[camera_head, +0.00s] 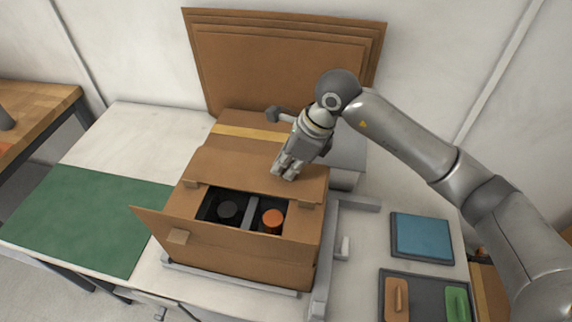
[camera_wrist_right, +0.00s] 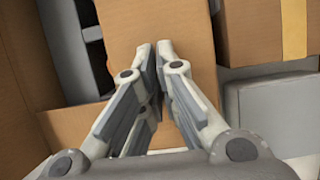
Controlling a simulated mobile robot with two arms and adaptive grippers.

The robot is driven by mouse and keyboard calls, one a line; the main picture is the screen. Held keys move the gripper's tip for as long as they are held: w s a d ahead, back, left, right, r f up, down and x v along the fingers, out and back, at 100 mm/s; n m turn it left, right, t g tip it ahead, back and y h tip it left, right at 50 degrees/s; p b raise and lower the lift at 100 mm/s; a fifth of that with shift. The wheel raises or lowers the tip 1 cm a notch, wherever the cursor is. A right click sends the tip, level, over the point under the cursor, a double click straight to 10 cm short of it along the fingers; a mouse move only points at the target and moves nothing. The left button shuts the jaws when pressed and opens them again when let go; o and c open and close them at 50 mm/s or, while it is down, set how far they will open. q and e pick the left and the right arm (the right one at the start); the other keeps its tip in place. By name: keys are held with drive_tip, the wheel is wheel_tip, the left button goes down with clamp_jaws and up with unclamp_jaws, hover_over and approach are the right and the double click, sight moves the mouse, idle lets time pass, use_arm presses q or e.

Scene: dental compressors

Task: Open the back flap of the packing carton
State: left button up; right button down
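The packing carton (camera_head: 240,258) stands on the bench, its front part open. Its back flap (camera_head: 225,167) lies flat over the rear of the opening, and its brown panel also shows in the right wrist view (camera_wrist_right: 180,22). My right gripper (camera_head: 283,172) is over the right part of this flap, fingers pointing down. In the right wrist view its fingers (camera_wrist_right: 160,48) are together at the tips, with nothing visible between them. Whether the tips touch the flap I cannot tell. A front flap (camera_head: 165,228) hangs outward. My left gripper is not in view.
Inside the carton are a black part (camera_head: 228,210) and an orange-topped part (camera_head: 272,218). A taped box (camera_head: 245,122) stands close behind, with cardboard sheets (camera_head: 285,60) against the wall. A metal frame (camera_head: 325,262) borders the carton. A green mat (camera_head: 85,215) lies clear at left.

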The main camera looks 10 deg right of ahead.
drive_tip(key=shift+w, duration=0.1)
